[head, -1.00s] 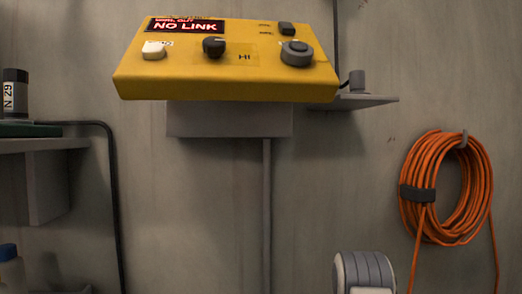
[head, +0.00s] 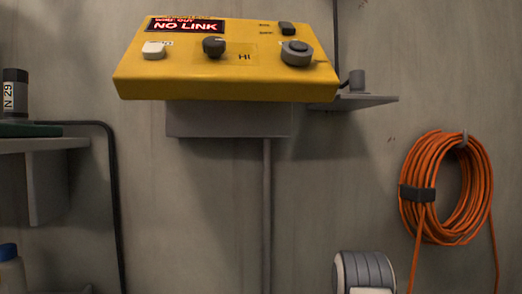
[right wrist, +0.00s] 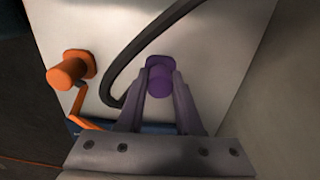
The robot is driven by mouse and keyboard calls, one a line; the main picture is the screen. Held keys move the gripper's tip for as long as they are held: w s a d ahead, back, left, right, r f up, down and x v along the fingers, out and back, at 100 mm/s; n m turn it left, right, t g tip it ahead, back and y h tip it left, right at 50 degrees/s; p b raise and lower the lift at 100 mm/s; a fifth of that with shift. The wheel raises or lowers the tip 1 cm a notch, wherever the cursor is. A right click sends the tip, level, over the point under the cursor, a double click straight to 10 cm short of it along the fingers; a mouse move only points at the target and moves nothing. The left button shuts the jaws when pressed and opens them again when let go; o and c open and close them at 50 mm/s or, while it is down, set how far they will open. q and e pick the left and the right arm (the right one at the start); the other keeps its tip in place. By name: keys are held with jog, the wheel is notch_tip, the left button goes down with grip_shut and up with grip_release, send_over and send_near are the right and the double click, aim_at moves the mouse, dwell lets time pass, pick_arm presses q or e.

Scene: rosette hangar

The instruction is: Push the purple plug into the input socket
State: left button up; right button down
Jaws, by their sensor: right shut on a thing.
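The purple plug (right wrist: 160,84) is in the middle of the right wrist view, in front of a pale panel (right wrist: 215,50). A purple flange shows just behind it, close to the panel; I cannot tell how deep the plug sits. My right gripper (right wrist: 161,92) is shut on the purple plug, one finger on each side. No label marking the input socket can be made out. In the head view a yellow console (head: 225,85) has a display (head: 185,25) reading "NO LINK". Neither gripper shows in the head view, and the left one is out of sight.
An orange plug (right wrist: 67,72) stands out from the panel to the left of the purple one. A black cable (right wrist: 135,65) curves between them. In the head view an orange cable coil (head: 420,215) hangs at the right, and shelves (head: 45,146) are at the left.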

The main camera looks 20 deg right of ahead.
dwell(0.4)
jog(key=shift+r+p, duration=3)
jog(key=shift+r, duration=0.05)
jog(key=shift+a, duration=0.1)
jog(key=w+a+n, duration=0.1)
jog(key=a, duration=0.2)
jog(key=w+a+r+n, duration=0.1)
jog(key=w+a, duration=0.1)
jog(key=w+a+r+n, duration=0.1)
jog(key=a, duration=0.2)
jog(key=shift+w+a+r, duration=0.25)
jog(key=shift+w+a, duration=0.1)
jog(key=shift+w, duration=0.05)
jog(key=a+n, duration=0.1)
jog(key=a, duration=0.1)
jog(key=w+a+r, duration=0.1)
jog(key=a, duration=0.2)
jog(key=a+r+n, duration=0.1)
jog(key=a, duration=0.2)
jog(key=shift+w+r+n, duration=0.1)
jog(key=shift+w+n, duration=0.2)
jog(key=s+a+r+n, duration=0.2)
jog(key=a+r+n, duration=0.1)
jog(key=a, duration=0.7)
jog(key=s+a+r+n, duration=0.3)
jog(key=a, duration=0.8)
jog(key=shift+w+d+f, duration=0.1)
jog(key=shift+f, duration=3)
